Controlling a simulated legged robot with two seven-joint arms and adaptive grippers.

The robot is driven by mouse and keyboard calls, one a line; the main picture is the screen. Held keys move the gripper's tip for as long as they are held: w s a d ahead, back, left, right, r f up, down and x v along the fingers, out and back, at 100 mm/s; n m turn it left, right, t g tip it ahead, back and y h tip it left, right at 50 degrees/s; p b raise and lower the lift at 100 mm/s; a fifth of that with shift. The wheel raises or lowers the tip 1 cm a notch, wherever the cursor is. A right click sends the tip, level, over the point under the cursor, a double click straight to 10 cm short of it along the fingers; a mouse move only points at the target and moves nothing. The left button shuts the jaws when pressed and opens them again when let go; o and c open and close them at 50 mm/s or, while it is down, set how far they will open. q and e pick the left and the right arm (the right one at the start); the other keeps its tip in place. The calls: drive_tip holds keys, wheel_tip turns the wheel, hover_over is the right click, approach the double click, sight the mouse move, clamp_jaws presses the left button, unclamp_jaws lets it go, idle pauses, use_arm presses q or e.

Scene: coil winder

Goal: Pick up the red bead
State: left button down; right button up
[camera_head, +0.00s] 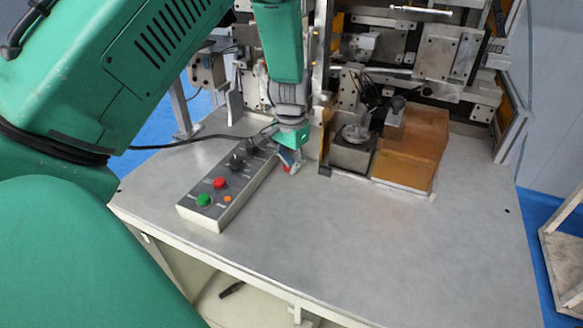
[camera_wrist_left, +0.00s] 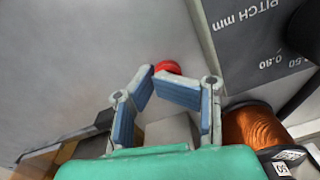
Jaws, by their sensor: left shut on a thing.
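The red bead (camera_wrist_left: 167,67) shows in the left wrist view at the tips of my left gripper (camera_wrist_left: 155,80), partly hidden by the fingers. The fingers have come close together and are shut on it. In the head view my left gripper (camera_head: 290,165) points down just above or at the grey table, beside the control box, with a little red showing at its tips. I cannot tell whether the bead still touches the table. My right gripper is in neither view.
The control box (camera_head: 228,186) with red and green buttons and dark knobs lies just left of the gripper. The winder machine (camera_head: 400,60) and an orange-brown block (camera_head: 412,148) stand behind and right. A copper spool (camera_wrist_left: 255,130) is close in the wrist view. The table's front right (camera_head: 400,240) is clear.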

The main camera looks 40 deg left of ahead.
use_arm(q)
drive_tip(key=shift+a+r, duration=0.1)
drive_tip(key=shift+a, duration=0.15)
drive_tip(key=shift+w+r, duration=0.1)
drive_tip(key=shift+r, duration=0.4)
wheel_tip(320, 180, up, 9)
drive_tip(key=shift+c, duration=2.3)
unclamp_jaws()
drive_tip(key=shift+a+f, duration=0.1)
